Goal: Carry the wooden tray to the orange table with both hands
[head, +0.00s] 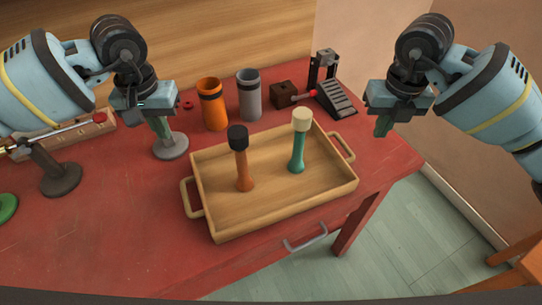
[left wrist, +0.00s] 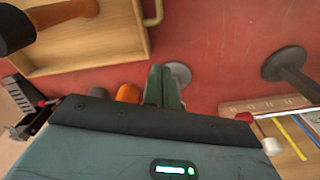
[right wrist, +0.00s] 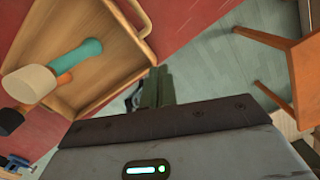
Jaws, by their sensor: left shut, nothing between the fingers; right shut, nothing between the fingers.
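The wooden tray (head: 275,208) lies on the red table, with a handle at its left end (head: 190,198) and one at its right end (head: 342,147). An orange mallet with a black head (head: 241,160) and a teal mallet with a cream head (head: 299,140) stand upright in it. My left gripper (head: 162,130) is shut and empty, above and behind the left handle. My right gripper (head: 382,127) is shut and empty, to the right of the right handle. The tray also shows in the left wrist view (left wrist: 110,45) and the right wrist view (right wrist: 110,60). Part of an orange table (head: 510,270) shows at lower right.
Behind the tray stand an orange cup (head: 212,105), a grey cup (head: 249,95), a brown block (head: 285,95) and a black pedal device (head: 333,95). A grey-based stand (head: 170,147) is below my left gripper; a dark stand (head: 60,178) is further left. Green floor (head: 400,230) lies between the tables.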

